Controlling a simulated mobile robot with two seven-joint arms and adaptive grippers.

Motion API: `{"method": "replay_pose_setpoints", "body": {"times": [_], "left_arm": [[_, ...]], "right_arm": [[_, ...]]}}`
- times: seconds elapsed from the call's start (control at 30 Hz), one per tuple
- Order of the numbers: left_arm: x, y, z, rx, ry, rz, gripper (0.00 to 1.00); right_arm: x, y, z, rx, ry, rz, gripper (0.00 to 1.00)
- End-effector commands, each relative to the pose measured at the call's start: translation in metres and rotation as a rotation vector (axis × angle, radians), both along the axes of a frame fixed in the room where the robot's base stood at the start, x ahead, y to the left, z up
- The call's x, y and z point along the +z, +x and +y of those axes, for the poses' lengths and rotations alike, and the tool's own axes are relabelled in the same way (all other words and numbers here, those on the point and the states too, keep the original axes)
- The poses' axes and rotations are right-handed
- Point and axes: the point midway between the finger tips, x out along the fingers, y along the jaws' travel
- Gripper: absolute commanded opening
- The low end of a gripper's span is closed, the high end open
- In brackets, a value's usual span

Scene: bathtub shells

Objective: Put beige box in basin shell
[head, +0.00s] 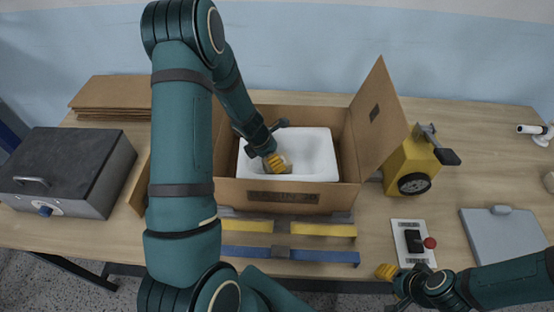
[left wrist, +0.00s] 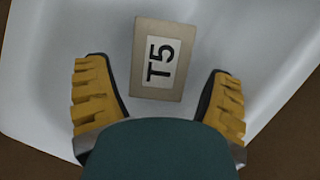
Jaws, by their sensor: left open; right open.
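The white basin shell (head: 312,152) sits inside an open cardboard carton on the table. My left gripper (head: 277,162) reaches down into the basin and is open. In the left wrist view, the beige box (left wrist: 164,60) with a "T5" label shows against the white basin surface (left wrist: 60,35), just beyond the two spread yellow fingers (left wrist: 163,100). Neither finger appears to touch it. In the head view the box is hidden by the gripper or too small to tell. My right gripper (head: 392,286) is open and empty at the table's front edge.
The cardboard carton (head: 230,192) has a raised flap (head: 378,120) on its right. A yellow device (head: 408,168) stands beside it. A switch panel with a red button (head: 430,243) and a grey plate (head: 503,238) lie at the front right. A grey case (head: 70,170) stands left.

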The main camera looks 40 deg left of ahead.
Motion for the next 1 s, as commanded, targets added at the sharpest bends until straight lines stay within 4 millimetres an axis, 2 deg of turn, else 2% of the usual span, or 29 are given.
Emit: {"method": "replay_pose_setpoints", "body": {"times": [0.03, 0.2, 0.4, 0.6, 1.0], "left_arm": [[0.015, -0.003, 0.002, -0.003, 0.002, -0.003, 0.82], [0.048, -0.014, 0.009, -0.002, 0.001, -0.003, 0.82], [0.074, -0.024, 0.015, -0.001, 0.001, -0.002, 0.82], [0.082, -0.028, 0.017, -0.003, -0.001, 0.001, 0.82], [0.082, -0.028, 0.017, -0.001, 0.0, 0.0, 0.82]], "right_arm": [[0.007, 0.0, 0.0, 0.0, 0.001, 0.0, 0.47], [0.018, 0.0, -0.001, 0.002, 0.002, 0.0, 0.47], [0.026, 0.0, 0.0, 0.003, 0.003, 0.0, 0.47], [0.028, 0.0, 0.0, 0.004, 0.003, 0.0, 0.47], [0.028, 0.0, 0.0, 0.004, 0.003, 0.0, 0.47]]}}
